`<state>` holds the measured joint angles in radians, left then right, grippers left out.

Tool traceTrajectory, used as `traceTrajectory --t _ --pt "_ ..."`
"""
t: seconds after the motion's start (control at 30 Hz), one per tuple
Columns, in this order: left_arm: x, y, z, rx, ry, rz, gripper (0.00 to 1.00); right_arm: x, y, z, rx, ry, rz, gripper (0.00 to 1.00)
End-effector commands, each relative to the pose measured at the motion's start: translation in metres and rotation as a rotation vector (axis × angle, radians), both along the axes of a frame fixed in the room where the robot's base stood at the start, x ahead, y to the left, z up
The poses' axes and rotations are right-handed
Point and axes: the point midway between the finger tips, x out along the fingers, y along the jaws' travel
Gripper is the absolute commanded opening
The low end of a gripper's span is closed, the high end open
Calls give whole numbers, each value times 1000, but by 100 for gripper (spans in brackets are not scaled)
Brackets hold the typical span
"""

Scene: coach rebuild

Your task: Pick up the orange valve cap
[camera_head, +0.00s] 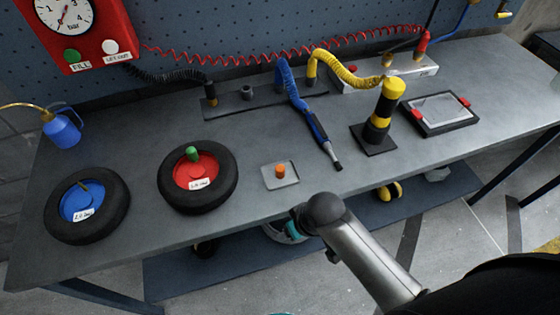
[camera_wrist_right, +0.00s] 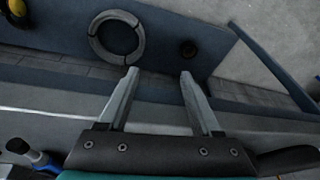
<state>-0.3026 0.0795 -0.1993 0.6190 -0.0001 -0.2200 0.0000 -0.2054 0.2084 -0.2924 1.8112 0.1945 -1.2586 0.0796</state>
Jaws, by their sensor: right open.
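The orange valve cap (camera_head: 281,170) stands on a small grey square tray (camera_head: 292,182) near the front edge of the workbench, right of the red-hubbed wheel. My right arm comes in from the lower right in the head view, and its wrist is just in front of the bench edge, below and right of the tray. My right gripper (camera_wrist_right: 160,73) shows in the right wrist view with its two fingers apart and nothing between them. The cap is not seen in that view. My left gripper is not in view.
On the grey bench (camera_head: 130,140) are a blue-hubbed wheel (camera_head: 70,215), a red-hubbed wheel (camera_head: 220,190), a blue air tool (camera_head: 318,127), a yellow-black post (camera_head: 381,110) and a framed tablet (camera_head: 440,108). A lower shelf (camera_head: 180,275) holds a ring and yellow-black items.

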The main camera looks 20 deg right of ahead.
Motion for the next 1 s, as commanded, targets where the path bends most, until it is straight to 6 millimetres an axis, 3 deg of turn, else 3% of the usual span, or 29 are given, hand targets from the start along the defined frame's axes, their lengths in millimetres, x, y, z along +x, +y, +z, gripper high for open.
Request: traceTrajectory --t 0.03,0.37,0.73,1.0 --pt "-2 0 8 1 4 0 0 3 4 25 7 -11 14 66" --pt "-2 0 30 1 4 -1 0 13 27 135 33 -43 121 66" --pt "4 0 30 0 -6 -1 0 61 35 161 6 10 222 66" --pt "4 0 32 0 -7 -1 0 109 8 196 -82 84 224 66"
